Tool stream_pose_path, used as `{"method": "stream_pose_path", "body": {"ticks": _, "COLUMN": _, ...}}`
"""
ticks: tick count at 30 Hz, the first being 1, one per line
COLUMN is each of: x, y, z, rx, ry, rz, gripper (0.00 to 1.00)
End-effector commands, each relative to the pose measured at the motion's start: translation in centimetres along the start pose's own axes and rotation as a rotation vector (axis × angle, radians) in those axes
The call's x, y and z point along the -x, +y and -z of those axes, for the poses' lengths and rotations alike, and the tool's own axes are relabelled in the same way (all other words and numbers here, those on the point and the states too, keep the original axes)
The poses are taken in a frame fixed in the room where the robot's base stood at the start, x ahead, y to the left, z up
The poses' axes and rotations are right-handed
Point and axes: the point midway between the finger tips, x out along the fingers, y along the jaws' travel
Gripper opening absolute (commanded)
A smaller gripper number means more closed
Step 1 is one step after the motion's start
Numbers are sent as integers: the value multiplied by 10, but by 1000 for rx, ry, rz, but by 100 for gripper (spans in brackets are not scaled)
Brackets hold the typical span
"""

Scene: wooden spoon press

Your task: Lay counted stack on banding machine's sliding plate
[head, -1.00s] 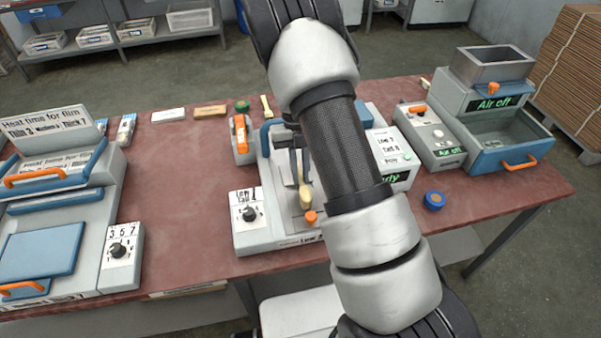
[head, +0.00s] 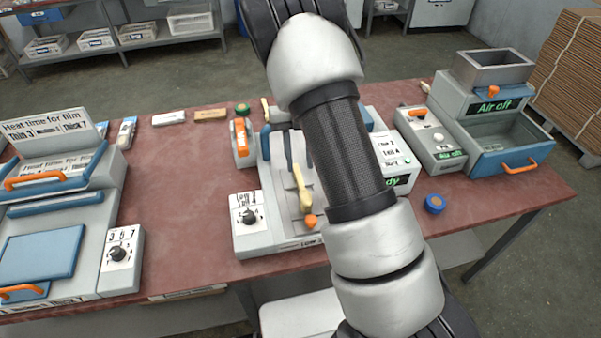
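The banding machine (head: 258,236) stands in the middle of the table, partly hidden behind my arm. The pale yellow wooden stack (head: 303,190) lies lengthwise on its light grey sliding plate (head: 287,203), just behind an orange knob (head: 312,221).
A film heating machine (head: 60,225) stands at the left. Air-off units (head: 500,140) stand at the right. A blue round tub (head: 435,203) sits right of my arm. Small blocks (head: 210,114) lie along the back edge. The table between the left and middle machines is clear.

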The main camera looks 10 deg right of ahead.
Motion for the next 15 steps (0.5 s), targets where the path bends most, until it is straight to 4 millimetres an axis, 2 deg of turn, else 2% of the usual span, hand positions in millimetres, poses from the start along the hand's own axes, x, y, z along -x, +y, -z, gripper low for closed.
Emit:
{"method": "stream_pose_path", "body": {"ticks": 1, "x": 12, "y": 1, "z": -1, "rx": 2, "ry": -4, "rz": 1, "gripper": 32}}
{"method": "stream_pose_path", "body": {"ticks": 6, "x": 43, "y": 0, "z": -1, "rx": 1, "ry": -3, "rz": 1, "gripper": 32}}
{"method": "stream_pose_path", "body": {"ticks": 12, "x": 64, "y": 0, "z": 1, "rx": 10, "ry": -3, "rz": -1, "gripper": 32}}
{"method": "stream_pose_path", "body": {"ticks": 15, "x": 78, "y": 0, "z": 9, "rx": 87, "ry": -24, "rz": -14, "gripper": 32}}
